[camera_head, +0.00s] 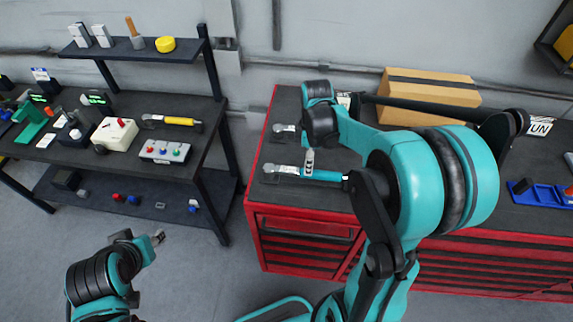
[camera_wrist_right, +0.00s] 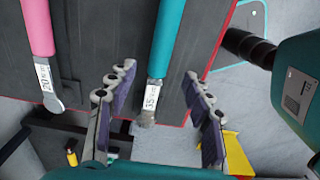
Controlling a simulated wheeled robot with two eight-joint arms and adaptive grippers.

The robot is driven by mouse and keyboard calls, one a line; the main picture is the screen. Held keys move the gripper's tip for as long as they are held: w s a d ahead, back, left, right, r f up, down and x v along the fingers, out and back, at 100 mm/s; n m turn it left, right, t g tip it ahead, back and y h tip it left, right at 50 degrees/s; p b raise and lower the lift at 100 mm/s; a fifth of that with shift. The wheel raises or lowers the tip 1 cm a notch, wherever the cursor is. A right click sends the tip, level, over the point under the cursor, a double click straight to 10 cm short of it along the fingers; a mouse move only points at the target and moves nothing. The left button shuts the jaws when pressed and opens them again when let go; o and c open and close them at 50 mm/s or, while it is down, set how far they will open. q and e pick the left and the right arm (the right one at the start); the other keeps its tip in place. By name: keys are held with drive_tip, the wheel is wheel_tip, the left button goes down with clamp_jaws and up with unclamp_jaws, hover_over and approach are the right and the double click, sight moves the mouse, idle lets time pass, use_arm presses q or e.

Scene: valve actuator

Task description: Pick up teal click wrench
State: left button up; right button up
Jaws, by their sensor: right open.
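The teal click wrench (camera_head: 322,175) lies flat on the dark top of the red cabinet, its silver head to the left. In the right wrist view its teal handle (camera_wrist_right: 167,38) and metal head, with a label reading 35, show between my fingers. My right gripper (camera_wrist_right: 160,72) is open, with one finger on each side of the wrench in the picture and no grip on it. In the head view my right gripper (camera_head: 309,161) is over the wrench, and my arm hides part of the cabinet top. My left gripper (camera_head: 157,238) is low over the floor; its opening is unclear.
A pink-handled wrench (camera_wrist_right: 38,28) lies beside the teal one. In the head view a wrench head (camera_head: 284,128) shows farther back. A cardboard box (camera_head: 425,80) and blue tray (camera_head: 540,194) are on the cabinet (camera_head: 262,195). A dark workbench (camera_head: 206,140) stands left.

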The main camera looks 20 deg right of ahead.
wheel_tip(320, 180, down, 8)
drive_tip(key=shift+w+r+b, duration=0.1)
drive_tip(key=shift+r+b, duration=0.15)
drive_tip(key=shift+b, duration=0.4)
drive_tip(key=shift+r, duration=0.1)
clamp_jaws()
